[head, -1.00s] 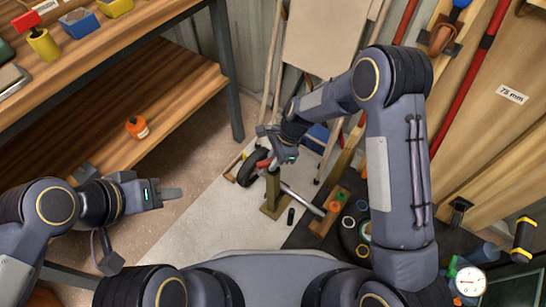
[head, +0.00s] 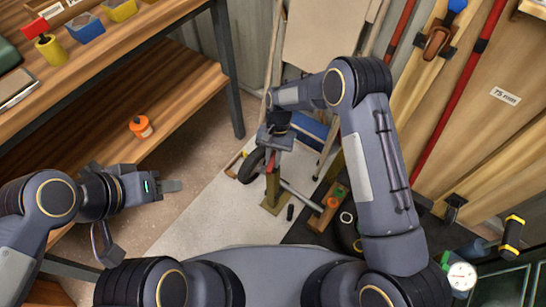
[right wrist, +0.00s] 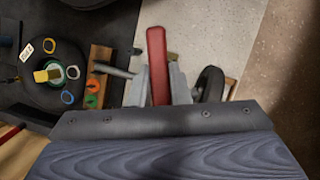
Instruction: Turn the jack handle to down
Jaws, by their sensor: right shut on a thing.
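The jack stands on the floor in the head view, with an olive post and foot (head: 276,205) and a grey bar sticking out to the right. Its red handle (head: 272,183) shows below my right gripper (head: 273,146), along the post. In the right wrist view the red handle (right wrist: 157,65) runs between the two grey fingers of my right gripper (right wrist: 160,85), which is shut on it. The fingers' contact is partly hidden. My left gripper (head: 165,187) is away to the left, over the floor, holding nothing visible; its finger gap cannot be made out.
A dark wheel (head: 251,166) stands just left of the jack, and a small black cylinder (head: 290,212) lies by its foot. A wooden block with coloured rings (head: 330,206) is to the right. A wooden shelf (head: 170,95) with an orange pot (head: 141,126) is at left.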

